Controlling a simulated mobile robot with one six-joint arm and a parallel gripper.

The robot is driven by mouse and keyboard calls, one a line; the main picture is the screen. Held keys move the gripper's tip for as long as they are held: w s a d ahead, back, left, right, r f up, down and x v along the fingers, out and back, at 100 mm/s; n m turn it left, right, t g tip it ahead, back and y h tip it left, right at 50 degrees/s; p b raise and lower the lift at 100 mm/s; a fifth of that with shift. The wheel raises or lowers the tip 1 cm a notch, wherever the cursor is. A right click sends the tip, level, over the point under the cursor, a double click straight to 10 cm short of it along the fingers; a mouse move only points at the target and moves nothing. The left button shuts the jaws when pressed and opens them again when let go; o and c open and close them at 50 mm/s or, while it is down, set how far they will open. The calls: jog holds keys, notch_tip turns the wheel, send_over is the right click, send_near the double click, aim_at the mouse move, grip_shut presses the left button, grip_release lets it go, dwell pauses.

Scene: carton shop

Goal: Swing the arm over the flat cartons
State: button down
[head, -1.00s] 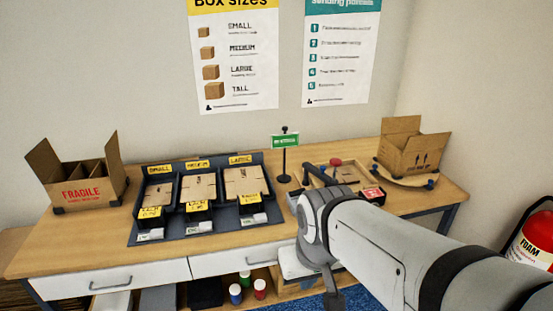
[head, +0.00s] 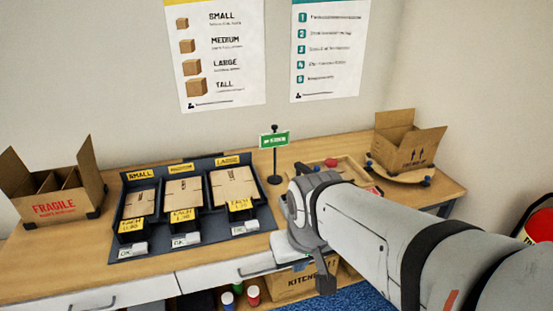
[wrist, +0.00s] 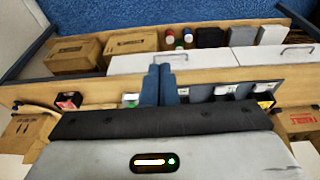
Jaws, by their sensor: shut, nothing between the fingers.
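Flat cartons lie in a dark rack (head: 262,218) with three bays on the bench: small (head: 141,203) at left, medium (head: 184,192) in the middle, large (head: 234,187) at right. My arm reaches in from the right in the head view and ends right of the rack, not above it. My gripper (wrist: 160,72) shows in the wrist view, its two blue-grey fingers together and empty, with the bench front and shelf beyond them. I cannot make the fingers out in the head view.
A green sign (head: 274,139) on a post stands just right of the rack. An open carton (head: 408,141) stands at the back right, a FRAGILE carton (head: 54,206) at the left. A shallow tray (head: 345,169) lies partly behind my arm.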

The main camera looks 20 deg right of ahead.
jog(key=w+d+f+n+t+h+b, duration=0.1)
jog(key=w+d+f+n+t+b, duration=0.2)
jog(key=w, duration=0.5)
jog(key=w+d+f+n+t+h+b, duration=0.1)
jog(key=w+d+f+n+t+b, duration=0.15)
jog(key=w+d, duration=0.45)
jog(key=w+d+f+n+t+b, duration=0.2)
jog(key=w+d+f, duration=0.1)
jog(key=w, duration=0.6)
jog(key=w+d+f+n+t+y+b, duration=0.4)
jog(key=w+d+f+n+t+b, duration=0.2)
jog(key=f+n, duration=0.4)
jog(key=w+d+n+t, duration=0.1)
jog(key=w+d+n, duration=0.1)
jog(key=shift+w+y, duration=0.35)
jog(key=shift+y, duration=0.05)
jog(key=shift+d+f, duration=0.1)
jog(key=shift+w, duration=0.15)
